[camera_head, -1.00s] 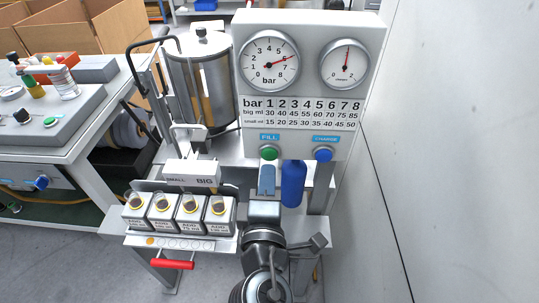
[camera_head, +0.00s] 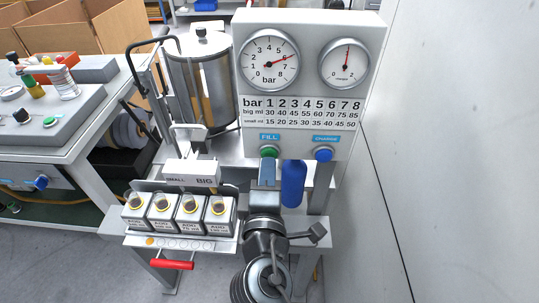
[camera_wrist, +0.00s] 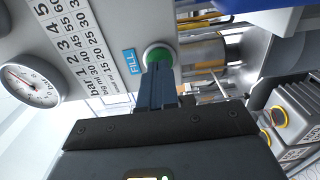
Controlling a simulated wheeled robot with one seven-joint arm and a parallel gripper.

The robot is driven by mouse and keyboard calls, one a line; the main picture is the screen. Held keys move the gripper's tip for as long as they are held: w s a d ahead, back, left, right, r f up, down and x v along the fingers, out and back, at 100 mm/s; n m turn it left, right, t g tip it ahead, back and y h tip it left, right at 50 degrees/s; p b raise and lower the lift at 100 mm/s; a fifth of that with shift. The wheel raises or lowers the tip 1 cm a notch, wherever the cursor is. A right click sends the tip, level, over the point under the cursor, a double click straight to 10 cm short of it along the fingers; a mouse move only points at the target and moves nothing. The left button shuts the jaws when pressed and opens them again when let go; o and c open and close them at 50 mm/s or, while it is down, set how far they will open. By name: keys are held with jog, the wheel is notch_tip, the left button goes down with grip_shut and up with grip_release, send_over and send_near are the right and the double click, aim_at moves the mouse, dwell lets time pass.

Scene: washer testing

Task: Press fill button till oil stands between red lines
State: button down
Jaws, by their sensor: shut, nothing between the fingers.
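The green fill button (camera_head: 268,151) sits under the blue FILL label (camera_head: 269,137) on the grey panel. In the wrist view the button (camera_wrist: 157,55) shows as a green disc in a pale ring. My gripper (camera_head: 267,161) is shut and empty, its fingertips at the button and covering its lower part. The closed fingers also reach the button's edge in the wrist view (camera_wrist: 157,72); I cannot tell whether it is pressed in. A metal cylinder (camera_head: 205,85) stands left of the panel.
A blue button (camera_head: 323,154) is right of the fill button. A blue cylinder (camera_head: 293,185) hangs just right of my gripper. Two gauges sit above, the left one (camera_head: 269,60) reading about 6. Several labelled containers (camera_head: 177,212) stand at lower left. A white wall (camera_head: 440,150) bounds the right.

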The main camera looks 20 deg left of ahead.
jog(key=shift+w+a, duration=0.2)
jog(key=shift+w, duration=0.4)
jog(key=v, duration=0.7)
dwell(0.4)
jog(key=shift+s, duration=0.15)
jog(key=shift+b+v, duration=0.7)
jog(key=shift+v, duration=2.15)
jog(key=shift+r, duration=0.1)
dwell(3.2)
